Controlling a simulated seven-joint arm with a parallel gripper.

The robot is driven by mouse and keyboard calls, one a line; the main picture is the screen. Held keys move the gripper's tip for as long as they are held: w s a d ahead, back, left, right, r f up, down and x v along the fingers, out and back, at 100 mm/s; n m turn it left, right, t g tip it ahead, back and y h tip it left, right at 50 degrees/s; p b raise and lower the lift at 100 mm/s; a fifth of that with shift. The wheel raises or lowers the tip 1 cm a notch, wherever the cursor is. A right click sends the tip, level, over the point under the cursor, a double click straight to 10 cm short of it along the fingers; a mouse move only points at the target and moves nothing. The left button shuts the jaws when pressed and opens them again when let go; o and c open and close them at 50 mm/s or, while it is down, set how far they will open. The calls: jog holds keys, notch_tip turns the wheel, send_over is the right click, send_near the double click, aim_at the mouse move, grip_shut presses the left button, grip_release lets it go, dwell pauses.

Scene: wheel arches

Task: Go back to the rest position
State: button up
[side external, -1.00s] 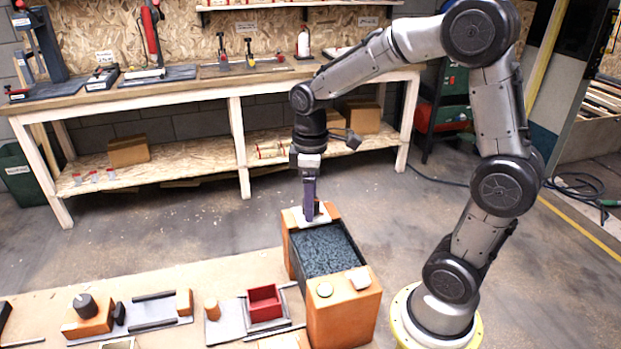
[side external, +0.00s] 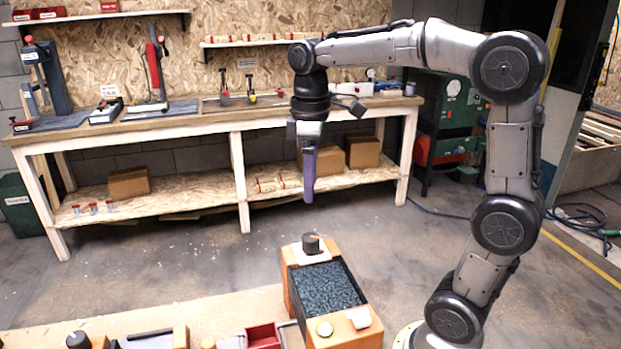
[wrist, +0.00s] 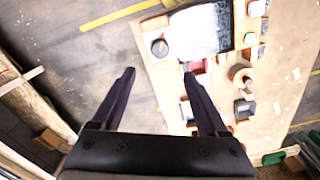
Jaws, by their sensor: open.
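My gripper (side external: 309,198) hangs pointing down, high above the floor behind the orange box, with clear air under it. In the wrist view my gripper (wrist: 158,80) shows its two dark fingers wide apart with nothing between them. The orange box (side external: 345,333) with a dark speckled top stands in front of and below it. A dark round knob (side external: 311,243) on a pale plate sits at the box's far end; it also shows in the wrist view (wrist: 159,47).
A wooden workbench (side external: 180,127) with tools and a lower shelf stands behind. A low board (side external: 215,310) with fixtures, including a red tray (side external: 263,337), lies at the front left. The floor (side external: 180,255) between bench and board is open.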

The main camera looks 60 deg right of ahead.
jog(key=s+a+r+t, duration=0.25)
jog(key=s+a, duration=0.25)
jog(key=s, duration=0.4)
jog(key=s+a+f+m+t, duration=0.1)
jog(key=s+f+m+t, duration=0.2)
jog(key=f, duration=0.5)
jog(key=shift+s+a+m, duration=0.2)
jog(key=shift+s+m, duration=0.6)
jog(key=shift+s, duration=0.2)
